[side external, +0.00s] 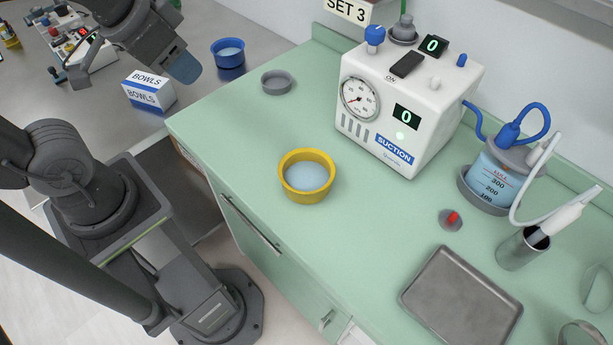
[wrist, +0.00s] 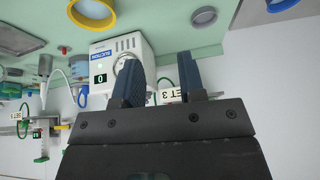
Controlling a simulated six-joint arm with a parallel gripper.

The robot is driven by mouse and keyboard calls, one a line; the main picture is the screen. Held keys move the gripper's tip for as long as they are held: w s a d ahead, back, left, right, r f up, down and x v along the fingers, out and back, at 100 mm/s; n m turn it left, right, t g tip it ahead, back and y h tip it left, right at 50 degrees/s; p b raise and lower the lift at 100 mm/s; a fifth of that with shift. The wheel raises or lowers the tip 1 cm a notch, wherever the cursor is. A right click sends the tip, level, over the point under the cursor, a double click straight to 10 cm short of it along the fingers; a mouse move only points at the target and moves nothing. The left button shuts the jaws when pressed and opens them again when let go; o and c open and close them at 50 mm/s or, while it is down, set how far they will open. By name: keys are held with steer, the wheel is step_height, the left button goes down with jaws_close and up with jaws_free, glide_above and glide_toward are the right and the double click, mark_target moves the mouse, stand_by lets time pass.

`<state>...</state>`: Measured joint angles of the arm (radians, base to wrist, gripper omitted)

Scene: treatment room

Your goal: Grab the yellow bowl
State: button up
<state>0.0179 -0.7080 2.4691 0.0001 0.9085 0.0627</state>
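The yellow bowl (side external: 307,176) stands upright on the green counter, with light blue contents. It also shows at the top left of the wrist view (wrist: 92,12), cut off by the frame edge. My gripper (side external: 185,68) is at the upper left of the side view, raised and well apart from the yellow bowl. In the wrist view, my gripper's two dark blue fingers (wrist: 161,76) stand apart with nothing between them.
A white suction unit (side external: 407,105) stands behind the bowl. A metal tray (side external: 461,299) and suction jar (side external: 496,178) are right. Counter around the yellow bowl is clear.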

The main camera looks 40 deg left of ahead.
steer(key=w+d+m+g, duration=0.2)
steer(key=w+d+m, duration=0.2)
steer(key=w+m, duration=0.25)
steer(key=m+g, duration=0.4)
steer(key=m, duration=1.2)
glide_above(327, 177)
steer(key=f, duration=1.6)
steer(key=shift+w, duration=0.3)
steer(key=shift+s+f, duration=0.15)
steer(key=shift+f, duration=1.15)
steer(key=shift+s+f, duration=0.1)
steer(key=shift+f, duration=1.2)
steer(key=shift+c, duration=0.3)
jaws_close()
